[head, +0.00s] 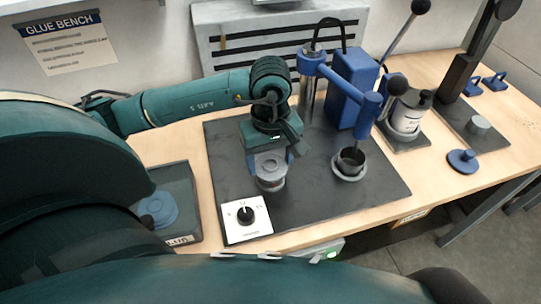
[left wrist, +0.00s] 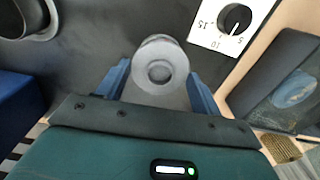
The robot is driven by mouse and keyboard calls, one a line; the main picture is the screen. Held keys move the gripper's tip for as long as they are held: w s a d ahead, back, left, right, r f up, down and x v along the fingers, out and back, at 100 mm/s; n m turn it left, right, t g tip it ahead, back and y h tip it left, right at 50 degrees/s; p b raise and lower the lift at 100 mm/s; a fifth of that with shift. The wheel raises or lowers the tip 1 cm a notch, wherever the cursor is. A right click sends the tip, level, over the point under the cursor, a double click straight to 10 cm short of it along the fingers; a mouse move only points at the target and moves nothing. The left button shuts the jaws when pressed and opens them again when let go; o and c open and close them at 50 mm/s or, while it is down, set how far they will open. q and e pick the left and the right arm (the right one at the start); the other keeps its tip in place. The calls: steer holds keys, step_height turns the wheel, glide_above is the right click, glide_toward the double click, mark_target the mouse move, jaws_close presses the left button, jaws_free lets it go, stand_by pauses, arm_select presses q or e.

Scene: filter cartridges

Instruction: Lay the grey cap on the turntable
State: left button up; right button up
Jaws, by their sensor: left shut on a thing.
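My left gripper (head: 271,168) points down over the dark mat, left of the dispenser nozzle. Its blue fingers are shut on a light grey round cap, which shows under them in the head view (head: 270,184) and between them in the left wrist view (left wrist: 160,66). My right gripper is not in view.
The blue dispenser (head: 353,88) and its arm stand behind the ring. A dial box (head: 246,219) is at the mat's front left. A tray (head: 181,183) with a blue cap is at the left. A labelled pot (head: 407,117) and a lever press (head: 462,72) stand at the right.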

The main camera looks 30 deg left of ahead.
arm_select(q)
steer(key=shift+b, duration=0.7)
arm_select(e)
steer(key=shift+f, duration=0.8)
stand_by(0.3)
arm_select(q)
steer(key=shift+f+b, duration=0.55)
steer(key=shift+b, duration=0.15)
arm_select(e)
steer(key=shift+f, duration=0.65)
arm_select(q)
steer(key=o, duration=1)
steer(key=shift+o, duration=0.2)
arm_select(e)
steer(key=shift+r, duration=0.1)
arm_select(q)
step_height(320, 180, up, 2)
steer(key=shift+w+r, duration=0.1)
step_height(320, 180, up, 11)
steer(key=shift+p, duration=0.3)
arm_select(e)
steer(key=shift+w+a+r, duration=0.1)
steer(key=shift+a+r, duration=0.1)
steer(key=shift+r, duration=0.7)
